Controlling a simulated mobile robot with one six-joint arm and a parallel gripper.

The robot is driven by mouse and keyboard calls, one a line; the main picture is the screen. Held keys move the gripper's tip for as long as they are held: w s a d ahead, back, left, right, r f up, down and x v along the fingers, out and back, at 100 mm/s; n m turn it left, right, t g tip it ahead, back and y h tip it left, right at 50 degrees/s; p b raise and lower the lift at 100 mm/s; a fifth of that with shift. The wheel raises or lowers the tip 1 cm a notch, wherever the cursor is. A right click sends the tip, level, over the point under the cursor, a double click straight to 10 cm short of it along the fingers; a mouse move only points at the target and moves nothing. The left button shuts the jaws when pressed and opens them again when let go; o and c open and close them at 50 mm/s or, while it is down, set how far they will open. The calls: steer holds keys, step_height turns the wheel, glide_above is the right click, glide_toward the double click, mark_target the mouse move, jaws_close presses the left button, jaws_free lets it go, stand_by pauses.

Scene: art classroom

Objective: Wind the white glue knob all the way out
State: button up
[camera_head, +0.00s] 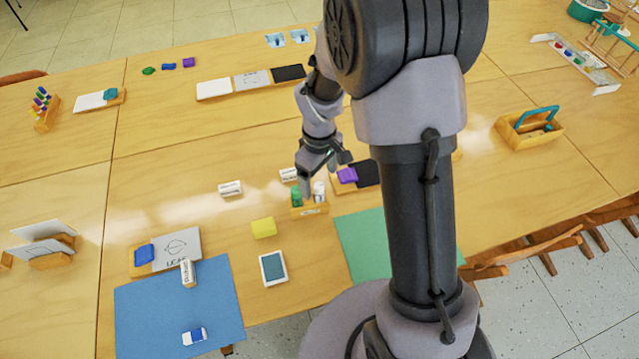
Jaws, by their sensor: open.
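A small wooden holder (312,209) stands near the middle of the table. It holds a white upright cylinder (319,190), which looks like the white glue, and a green one (297,198) to its left. The knob itself is too small to make out. My gripper (323,173) hangs just above and behind the holder, pointing down, with its fingers apart. One finger shows close to the green and white pieces. I cannot tell whether it touches either; nothing shows between the fingers.
White blocks (230,188) lie left of the holder, and a yellow block (264,228) is at its front left. A purple piece (347,175) lies close on the right. A green mat (362,243) and a blue mat (165,315) lie in front. My arm hides part of the table.

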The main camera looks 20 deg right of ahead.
steer(key=shift+f+b, duration=0.65)
steer(key=shift+f, duration=0.3)
steer(key=c, duration=1.6)
steer(key=shift+c, duration=0.2)
steer(key=shift+m, duration=0.3)
steer(key=m+b, duration=0.2)
steer(key=m, duration=0.3)
steer(key=shift+m, duration=0.4)
steer(key=shift+m+b, duration=0.8)
steer(key=shift+m, duration=1.7)
